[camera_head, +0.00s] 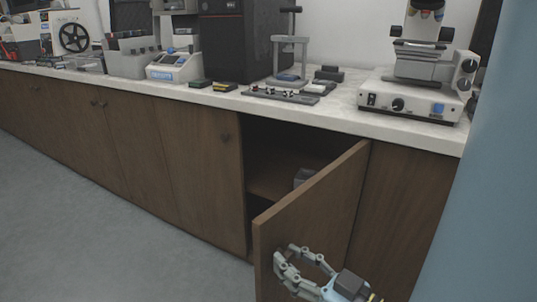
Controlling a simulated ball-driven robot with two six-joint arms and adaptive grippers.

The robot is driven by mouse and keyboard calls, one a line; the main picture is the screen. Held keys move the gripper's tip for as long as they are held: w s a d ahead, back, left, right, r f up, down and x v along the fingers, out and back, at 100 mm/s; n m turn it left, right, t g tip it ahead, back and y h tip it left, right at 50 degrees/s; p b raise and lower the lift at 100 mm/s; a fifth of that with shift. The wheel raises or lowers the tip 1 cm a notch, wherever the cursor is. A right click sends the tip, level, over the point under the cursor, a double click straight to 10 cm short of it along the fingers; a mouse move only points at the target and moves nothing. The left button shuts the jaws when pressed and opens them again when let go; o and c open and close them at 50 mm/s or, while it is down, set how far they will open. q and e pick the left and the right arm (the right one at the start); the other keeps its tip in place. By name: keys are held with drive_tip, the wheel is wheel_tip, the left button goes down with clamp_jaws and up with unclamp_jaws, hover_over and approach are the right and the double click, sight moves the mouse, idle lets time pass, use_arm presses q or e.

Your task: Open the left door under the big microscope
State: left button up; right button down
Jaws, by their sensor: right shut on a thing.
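The big white microscope (418,88) stands on the counter at the right. Below it, the brown wooden left door (318,210) stands open, swung out from its hinge side at the right. The dark cabinet interior (280,160) shows behind it. My right gripper (300,260) is at the door's outer face, near its free edge, at the bottom of the view. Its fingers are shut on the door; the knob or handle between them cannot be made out. My left gripper is not in view.
A small grey object (303,177) sits inside the cabinet, partly hidden by the door. Closed cabinet doors (130,145) run to the left. The pale counter (345,113) carries a press stand (289,60) and other equipment. The grey floor (80,235) at left is clear.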

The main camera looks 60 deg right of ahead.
drive_tip(key=shift+s, duration=0.6)
drive_tip(key=c, duration=1)
unclamp_jaws()
drive_tip(key=s, duration=0.4)
drive_tip(key=s+a, duration=0.1)
drive_tip(key=s, duration=0.3)
drive_tip(key=s+a, duration=0.1)
drive_tip(key=s, duration=0.2)
drive_tip(key=shift+s, duration=0.4)
